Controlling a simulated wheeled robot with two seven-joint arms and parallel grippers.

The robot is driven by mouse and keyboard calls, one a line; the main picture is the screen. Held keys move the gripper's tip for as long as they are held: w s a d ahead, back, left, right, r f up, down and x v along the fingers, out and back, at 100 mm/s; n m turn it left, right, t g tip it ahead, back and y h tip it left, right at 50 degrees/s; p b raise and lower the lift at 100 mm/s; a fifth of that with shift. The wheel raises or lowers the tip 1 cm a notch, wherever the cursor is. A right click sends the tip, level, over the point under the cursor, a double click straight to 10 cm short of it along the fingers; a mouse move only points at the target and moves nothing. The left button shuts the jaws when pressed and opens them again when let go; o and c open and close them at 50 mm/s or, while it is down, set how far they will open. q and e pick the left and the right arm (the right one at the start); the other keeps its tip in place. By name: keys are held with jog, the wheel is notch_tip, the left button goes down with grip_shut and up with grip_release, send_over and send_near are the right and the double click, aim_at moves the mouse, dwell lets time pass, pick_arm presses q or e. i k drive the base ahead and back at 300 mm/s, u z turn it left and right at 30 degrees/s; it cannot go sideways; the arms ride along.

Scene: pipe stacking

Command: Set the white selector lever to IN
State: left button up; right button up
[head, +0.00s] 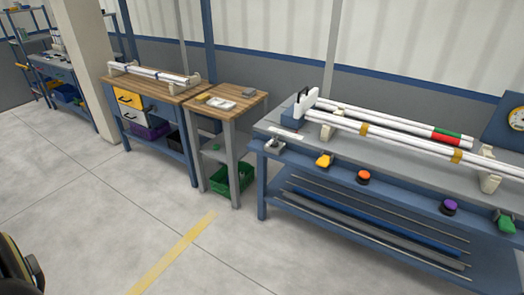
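Neither of my grippers can be made out in the head view. A dark rounded shape with a yellow edge is cut off at the lower left corner; I cannot tell what it is.
The blue workbench (262,208) carries long white pipes (390,124) on supports. Along its front are a yellow control (324,160), an orange button (363,176), a purple button (449,206) and a green control (505,222). Open floor (110,205) lies in front.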

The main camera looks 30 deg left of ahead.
aim_at(274, 139)
jog(key=u, duration=0.65)
jog(key=i, duration=1.6)
jog(key=z, duration=0.5)
